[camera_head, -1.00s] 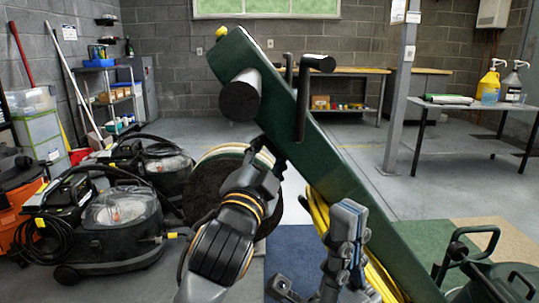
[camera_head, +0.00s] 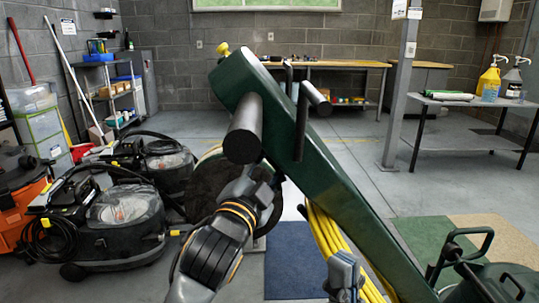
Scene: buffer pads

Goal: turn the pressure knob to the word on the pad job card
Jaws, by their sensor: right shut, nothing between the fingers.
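A green floor machine's long handle (camera_head: 330,190) slants across the middle. A yellow knob (camera_head: 222,49) sits at its top end. The handle carries a thick black grip (camera_head: 243,135) and black levers (camera_head: 302,118). My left gripper (camera_head: 266,172) is just below the grip, beside the handle, its fingers partly hidden and dark; I cannot tell whether they touch anything. My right gripper (camera_head: 345,262) is low in front of the yellow cord, shut and empty, its lower part cut off by the frame edge. White papers (camera_head: 405,10) hang on the post, too small to read.
Black vacuum machines (camera_head: 120,215) crowd the left floor. A grey table with bottles (camera_head: 490,80) stands right. A blue mat (camera_head: 292,270) and a green mat (camera_head: 425,235) lie on the floor. A yellow cord (camera_head: 330,238) hangs on the handle. The floor behind is clear.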

